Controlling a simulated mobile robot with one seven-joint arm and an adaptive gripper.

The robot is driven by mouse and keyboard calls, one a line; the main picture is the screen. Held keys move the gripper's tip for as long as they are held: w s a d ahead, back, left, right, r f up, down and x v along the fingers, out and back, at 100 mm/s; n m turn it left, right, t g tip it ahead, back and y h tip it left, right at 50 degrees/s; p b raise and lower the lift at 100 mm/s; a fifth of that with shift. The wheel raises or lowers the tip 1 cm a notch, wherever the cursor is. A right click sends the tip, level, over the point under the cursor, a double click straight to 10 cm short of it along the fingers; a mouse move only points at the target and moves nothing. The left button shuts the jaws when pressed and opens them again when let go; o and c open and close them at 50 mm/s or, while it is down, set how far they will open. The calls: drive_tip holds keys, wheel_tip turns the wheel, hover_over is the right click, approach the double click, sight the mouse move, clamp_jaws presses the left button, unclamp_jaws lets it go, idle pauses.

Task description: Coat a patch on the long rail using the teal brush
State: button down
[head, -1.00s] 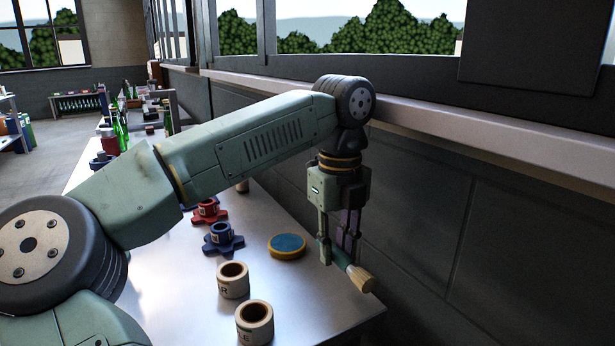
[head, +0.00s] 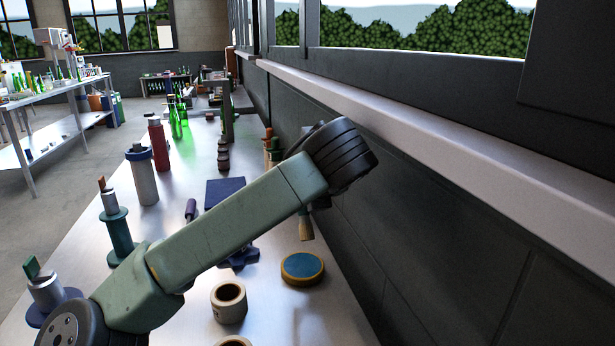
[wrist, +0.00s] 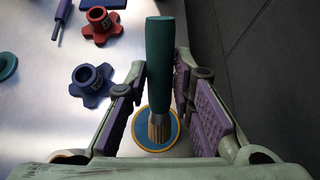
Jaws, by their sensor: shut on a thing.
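My gripper (wrist: 162,78) is shut on the teal brush (wrist: 160,50), its purple-padded fingers on either side of the handle. In the wrist view the teal handle points up the picture and the tan bristles (wrist: 158,130) point down. In the head view my arm hides most of the gripper and brush; a tan end of the brush (head: 305,229) shows below the wrist. A long pale ledge (head: 430,133) runs along the wall under the windows; I cannot tell if it is the long rail.
A yellow-rimmed blue disc (head: 302,269) lies on the metal table below the brush. Near it are a cream ring (head: 229,302) and a blue star-shaped knob (wrist: 91,84), with a red one (wrist: 99,25) beyond. Bottles and posts stand farther along the table. The dark wall closes the right side.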

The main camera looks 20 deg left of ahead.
drive_tip(key=shift+w+a+r, duration=0.1)
drive_tip(key=shift+a+r, duration=0.15)
drive_tip(key=shift+a, duration=0.25)
drive_tip(key=shift+f+b, duration=0.35)
drive_tip(key=shift+f, duration=0.45)
drive_tip(key=shift+f+b, duration=0.55)
drive_tip(key=shift+f, duration=1.5)
